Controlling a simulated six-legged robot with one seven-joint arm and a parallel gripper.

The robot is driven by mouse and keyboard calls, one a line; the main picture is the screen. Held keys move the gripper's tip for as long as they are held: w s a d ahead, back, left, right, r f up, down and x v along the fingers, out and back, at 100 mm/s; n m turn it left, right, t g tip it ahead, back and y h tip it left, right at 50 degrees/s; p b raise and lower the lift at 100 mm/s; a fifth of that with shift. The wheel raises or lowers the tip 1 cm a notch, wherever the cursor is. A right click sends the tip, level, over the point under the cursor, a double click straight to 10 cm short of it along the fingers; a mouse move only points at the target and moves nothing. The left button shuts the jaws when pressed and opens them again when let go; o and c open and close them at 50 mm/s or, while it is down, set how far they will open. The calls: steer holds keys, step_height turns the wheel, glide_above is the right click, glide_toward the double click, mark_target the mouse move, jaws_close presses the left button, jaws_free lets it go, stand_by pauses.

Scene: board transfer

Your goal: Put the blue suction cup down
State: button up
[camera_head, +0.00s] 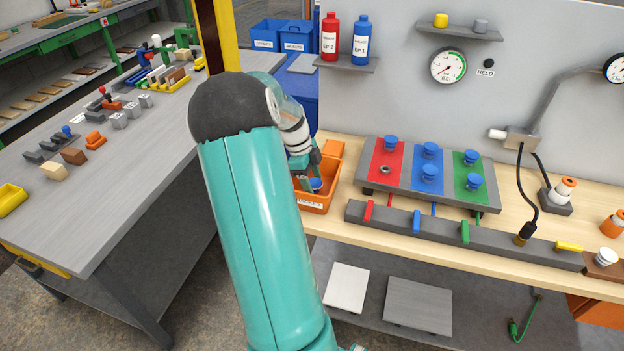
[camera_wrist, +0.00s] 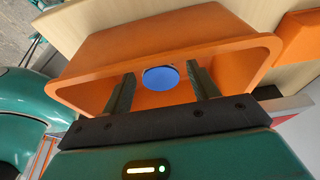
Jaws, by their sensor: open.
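A blue suction cup (camera_head: 316,184) is in the orange bin (camera_head: 318,205) at the front left of the light wooden bench. In the wrist view, the round blue top of the cup (camera_wrist: 160,78) shows between my two fingers, inside the orange bin (camera_wrist: 90,55). My gripper (camera_head: 307,176) reaches down into the bin from above. In the wrist view, my gripper (camera_wrist: 160,74) is open, with a gap on each side of the cup. The cup's lower part is hidden, so I cannot tell whether it rests on the bin floor.
A grey board (camera_head: 357,182) with red, blue and green pads stands right of the bin. Several blue cups sit on it; the red pad has a bare metal fitting (camera_head: 385,169). A grey bar (camera_head: 350,212) with coloured levers lies in front. An orange block (camera_head: 333,148) is behind the bin.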

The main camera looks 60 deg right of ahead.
steer(key=v, duration=1.2)
steer(key=shift+r, duration=0.15)
steer(key=shift+s, duration=0.1)
